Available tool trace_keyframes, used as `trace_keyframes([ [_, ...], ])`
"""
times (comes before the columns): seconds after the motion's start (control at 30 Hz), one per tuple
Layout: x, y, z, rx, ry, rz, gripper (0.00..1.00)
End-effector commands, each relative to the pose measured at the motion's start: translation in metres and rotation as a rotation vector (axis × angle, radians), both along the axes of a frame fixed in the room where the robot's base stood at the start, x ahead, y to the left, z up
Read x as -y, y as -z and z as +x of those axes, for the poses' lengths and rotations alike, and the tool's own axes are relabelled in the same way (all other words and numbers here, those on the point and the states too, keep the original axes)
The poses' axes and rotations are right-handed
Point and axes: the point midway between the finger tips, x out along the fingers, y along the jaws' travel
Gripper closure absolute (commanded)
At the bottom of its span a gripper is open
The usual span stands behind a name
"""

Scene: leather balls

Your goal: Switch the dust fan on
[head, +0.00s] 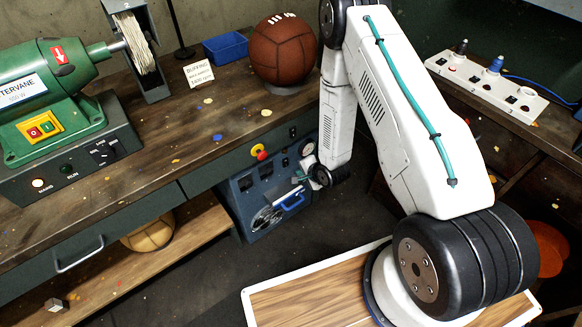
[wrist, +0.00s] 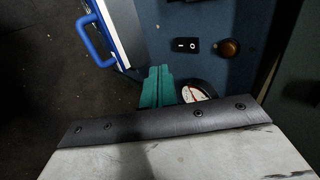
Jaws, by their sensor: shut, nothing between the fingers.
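The dust fan looks to be the blue cabinet (head: 238,187) under the bench, with dark sockets or switches, a round gauge (head: 307,147) and a blue handle (head: 292,200). In the wrist view its blue panel carries a black rocker switch (wrist: 185,45) with white marks, beside a dull amber lamp (wrist: 230,48). My gripper (head: 301,177) is in front of this panel. Its teal fingers (wrist: 157,87) are shut and empty, below and left of the rocker in the wrist view. Contact cannot be told. A round gauge (wrist: 197,92) is partly hidden by the gripper body.
The blue handle (wrist: 97,38) stands out left of the fingers in the wrist view. The bench (head: 195,135) holds a green buffing machine (head: 50,95) and a brown ball (head: 283,50). A power strip (head: 487,85) lies right.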

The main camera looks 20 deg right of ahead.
Motion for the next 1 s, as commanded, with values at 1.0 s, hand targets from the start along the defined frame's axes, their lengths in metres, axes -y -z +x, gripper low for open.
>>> trace_keyframes([
  [1.0, -0.039, 0.033, 0.063, 0.024, -0.024, 0.008, 1.00],
])
